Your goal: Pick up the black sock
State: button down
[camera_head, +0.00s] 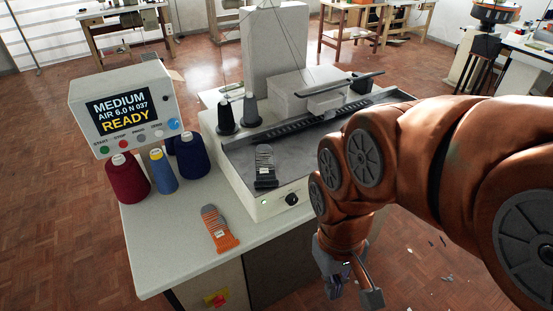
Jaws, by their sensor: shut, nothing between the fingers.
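The black sock (265,168) lies flat on the grey metal plate of the machine (281,207), near its front left. It has grey stripes, a pale label and a black lower part. My gripper (351,291) hangs low at the right front, beyond the table's right edge and over the floor. It is shut and empty, well apart from the sock, to its right and nearer the camera. Nothing covers the sock.
An orange and grey sock (218,229) lies on the white table (163,254). Red (127,178), light blue (162,170) and dark blue (193,157) thread cones stand at left below a display box (122,108) reading READY. Two dark cones stand on the machine.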

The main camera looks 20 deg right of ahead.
aim_at(265, 161)
jog(key=u, duration=3.15)
jog(key=k, duration=1.75)
jog(key=u, duration=0.65)
